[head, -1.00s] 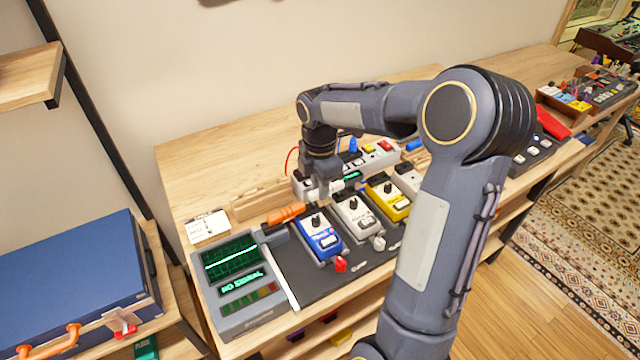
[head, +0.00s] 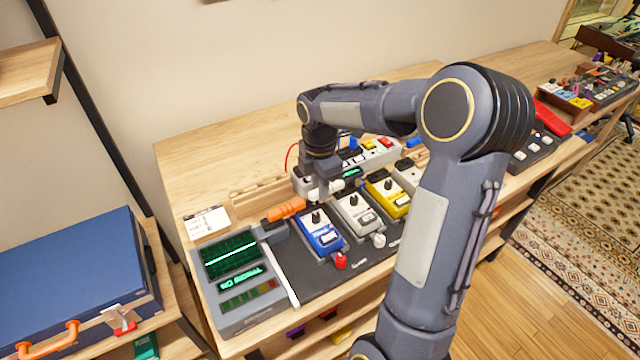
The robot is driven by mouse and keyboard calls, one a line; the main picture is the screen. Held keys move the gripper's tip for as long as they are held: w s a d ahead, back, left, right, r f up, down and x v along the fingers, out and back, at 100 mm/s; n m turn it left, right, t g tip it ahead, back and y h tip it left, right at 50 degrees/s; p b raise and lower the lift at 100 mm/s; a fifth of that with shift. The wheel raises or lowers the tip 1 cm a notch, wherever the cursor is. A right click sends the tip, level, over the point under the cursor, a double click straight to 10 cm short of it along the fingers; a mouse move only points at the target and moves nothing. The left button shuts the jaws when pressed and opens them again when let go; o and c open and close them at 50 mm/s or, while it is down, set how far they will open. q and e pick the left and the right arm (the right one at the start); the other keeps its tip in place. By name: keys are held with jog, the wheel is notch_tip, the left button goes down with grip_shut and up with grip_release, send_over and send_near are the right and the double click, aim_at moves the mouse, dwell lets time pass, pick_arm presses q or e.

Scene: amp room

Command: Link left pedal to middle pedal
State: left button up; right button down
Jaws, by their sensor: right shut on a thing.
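The blue pedal (head: 321,239) is leftmost on the black board, with the white pedal (head: 357,214) to its right and the yellow pedal (head: 388,196) after that. My right gripper (head: 322,192) points down just behind the blue and white pedals. It is shut on a small white plug-like piece (head: 338,186), partly hidden by the fingers. Whether this piece touches a pedal cannot be told. An orange plug (head: 287,209) lies at the blue pedal's back left. My left gripper is not in view.
A tester with a green screen (head: 230,254) stands left of the board. A grey power strip (head: 375,155) runs behind the pedals. My right arm hides the board's right part.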

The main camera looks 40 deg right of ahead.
jog(key=shift+f, duration=0.4)
dwell(0.8)
jog(key=c, duration=0.9)
grip_release()
jog(key=shift+o, duration=0.2)
jog(key=shift+r, duration=0.15)
jog(key=shift+r+p, duration=3.15)
jog(key=shift+r, duration=0.25)
